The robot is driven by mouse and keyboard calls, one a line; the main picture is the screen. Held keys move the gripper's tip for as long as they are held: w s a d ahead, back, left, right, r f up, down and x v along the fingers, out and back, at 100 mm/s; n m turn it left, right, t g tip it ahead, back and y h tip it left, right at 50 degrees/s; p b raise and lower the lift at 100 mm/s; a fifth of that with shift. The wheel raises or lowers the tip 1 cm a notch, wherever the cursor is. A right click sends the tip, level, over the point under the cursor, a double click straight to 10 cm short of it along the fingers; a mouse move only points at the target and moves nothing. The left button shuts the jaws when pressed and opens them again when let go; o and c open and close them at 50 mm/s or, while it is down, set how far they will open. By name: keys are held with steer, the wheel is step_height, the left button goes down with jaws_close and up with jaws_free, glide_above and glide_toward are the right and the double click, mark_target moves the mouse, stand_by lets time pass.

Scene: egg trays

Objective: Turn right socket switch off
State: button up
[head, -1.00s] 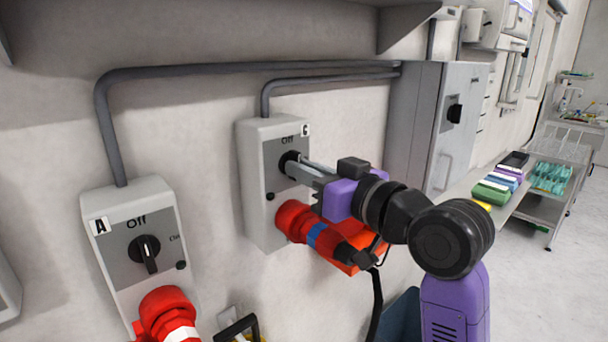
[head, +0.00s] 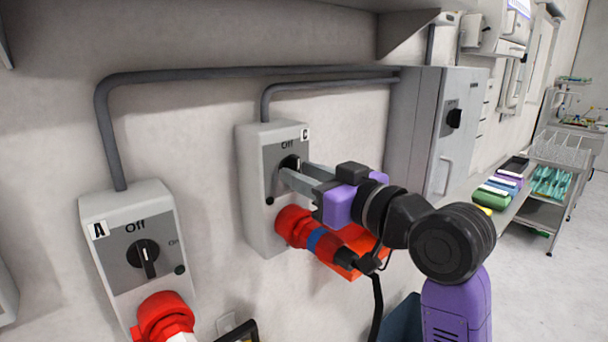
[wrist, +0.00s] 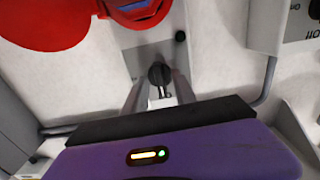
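The right socket (head: 255,227) is a pale wall box with a grey plate marked "Off" above a black rotary knob (head: 290,161). A red plug (head: 293,226) sits below it. My gripper (head: 299,174) is at this knob, and its fingers cover part of it in the head view. In the wrist view the knob (wrist: 158,75) lies between my two spread fingers (wrist: 159,90), with a gap on each side. The knob's grip looks roughly upright, but its exact setting is hard to read.
The left socket (head: 97,213), labelled "A", has its own knob (head: 147,259) and red plug (head: 165,315). Grey conduits (head: 240,71) run along the wall above. A grey cabinet (head: 416,130) stands to the right, and a trolley (head: 548,218) is beyond it.

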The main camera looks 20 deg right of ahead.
steer(key=b+v, duration=0.1)
steer(key=v, duration=0.6)
steer(key=shift+s, duration=0.2)
steer(key=shift+s+d, duration=0.1)
steer(key=shift+s, duration=0.1)
steer(key=shift+r, duration=0.1)
